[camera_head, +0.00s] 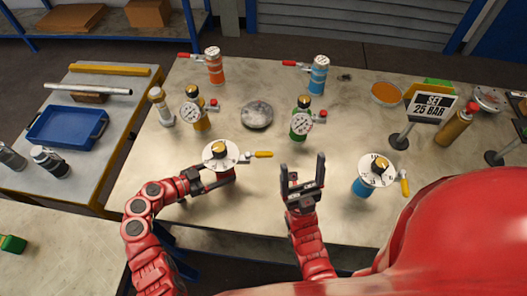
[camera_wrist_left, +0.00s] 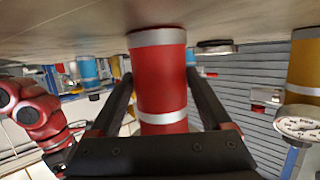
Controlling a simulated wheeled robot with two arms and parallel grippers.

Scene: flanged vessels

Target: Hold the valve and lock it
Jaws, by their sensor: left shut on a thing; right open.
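A red-bodied valve (camera_head: 222,155) stands at the front left of the table, with a white round top plate, a gold knob and a yellow handle (camera_head: 263,154) out to the right. My left gripper (camera_head: 213,180) is shut around its body from the left; in the left wrist view the red cylinder with pale bands (camera_wrist_left: 162,85) fills the space between my two dark fingers (camera_wrist_left: 163,130). My right gripper (camera_head: 303,172) is open and empty, fingers pointing up, to the right of the yellow handle and apart from it. A similar blue-bodied valve (camera_head: 377,170) with a yellow handle stands further right.
Behind stand a yellow gauge vessel (camera_head: 200,120), a green one (camera_head: 300,125), a grey disc (camera_head: 257,114), and orange (camera_head: 215,68) and blue (camera_head: 318,76) vessels. A "SET 25 BAR" sign (camera_head: 432,106) stands right.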

